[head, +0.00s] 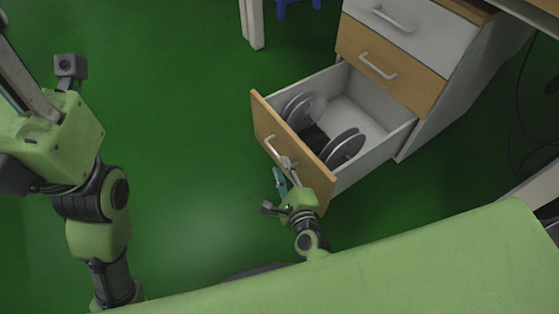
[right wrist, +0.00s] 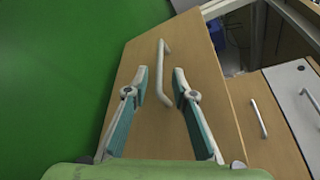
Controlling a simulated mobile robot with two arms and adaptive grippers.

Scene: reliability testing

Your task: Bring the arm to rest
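My right gripper (head: 283,176) is at the wooden front of the open bottom drawer (head: 262,118), close to its handle (head: 277,149). In the right wrist view the two teal-lined fingers of the right gripper (right wrist: 160,72) stand apart with nothing gripped. The pale bar handle (right wrist: 164,65) shows in the gap between the fingertips; whether it touches them I cannot tell. My left arm (head: 80,165) stands at the left of the head view, above the floor. Only part of its gripper shows, at the left edge, and its fingertips are not clear.
The open drawer holds grey discs (head: 346,148) in two groups. The upper drawers (head: 385,68) of the cabinet are shut. A table leg (head: 252,22) stands at the top, and cables (head: 520,110) hang at the right. The green floor (head: 180,110) left of the drawer is clear.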

